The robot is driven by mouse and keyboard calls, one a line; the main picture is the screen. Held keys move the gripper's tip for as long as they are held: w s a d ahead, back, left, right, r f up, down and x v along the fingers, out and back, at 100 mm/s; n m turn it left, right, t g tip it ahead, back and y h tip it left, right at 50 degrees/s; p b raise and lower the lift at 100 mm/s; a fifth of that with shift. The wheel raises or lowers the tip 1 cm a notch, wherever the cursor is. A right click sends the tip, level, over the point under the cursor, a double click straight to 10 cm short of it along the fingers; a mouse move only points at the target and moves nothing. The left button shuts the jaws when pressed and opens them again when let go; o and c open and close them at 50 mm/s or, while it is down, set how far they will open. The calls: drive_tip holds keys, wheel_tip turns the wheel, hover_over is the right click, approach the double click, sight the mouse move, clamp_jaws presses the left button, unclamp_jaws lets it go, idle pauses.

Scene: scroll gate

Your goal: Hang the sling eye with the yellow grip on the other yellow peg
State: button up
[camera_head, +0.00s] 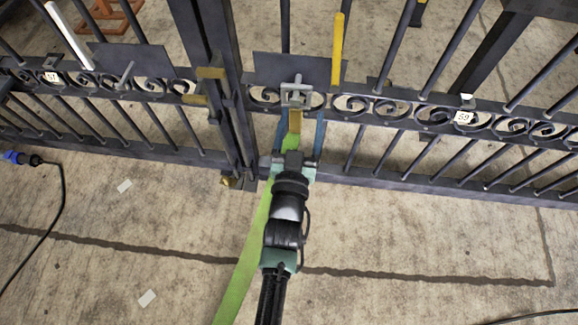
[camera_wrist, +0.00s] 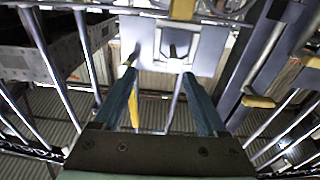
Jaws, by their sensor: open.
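The sling eye (camera_head: 297,96) is a square grey metal frame. It sits against a dark plate on the gate, with a grey peg end (camera_head: 298,79) showing at its top; I cannot tell how they engage. Its yellow grip (camera_head: 295,118) is just below, above a green strap that runs down to the floor. My gripper (camera_head: 299,125) is open, with blue fingers either side of the grip in the head view. In the wrist view the eye (camera_wrist: 177,44) shows beyond the fingertips, the grip (camera_wrist: 183,8) at the top edge. A tall yellow bar (camera_head: 338,48) stands right of the eye.
The dark barred gate spans the view, with scrollwork and tags. A left plate (camera_head: 140,60) carries a grey peg (camera_head: 125,73), beside a white bar (camera_head: 68,35). Tan blocks (camera_head: 210,73) sit on the middle post. A black cable (camera_head: 62,190) lies on the floor at left.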

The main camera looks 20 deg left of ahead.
drive_tip(key=g+b, duration=0.1)
drive_tip(key=b, duration=0.2)
approach(295, 119)
drive_tip(key=shift+f+b+x, duration=0.3)
drive_tip(key=shift+b+x, duration=0.1)
drive_tip(key=shift+x, duration=1.35)
drive_tip(key=shift+f+b+x, duration=0.3)
drive_tip(key=shift+b+x, duration=0.1)
drive_tip(key=shift+x, duration=1.3)
drive_tip(key=shift+f+b+x, duration=0.3)
drive_tip(key=shift+b+x, duration=0.1)
drive_tip(key=shift+x, duration=1.35)
drive_tip(key=shift+c, duration=0.2)
clamp_jaws()
drive_tip(key=shift+r, duration=0.2)
drive_tip(key=shift+r+p, duration=0.7)
drive_tip(key=shift+p, duration=0.1)
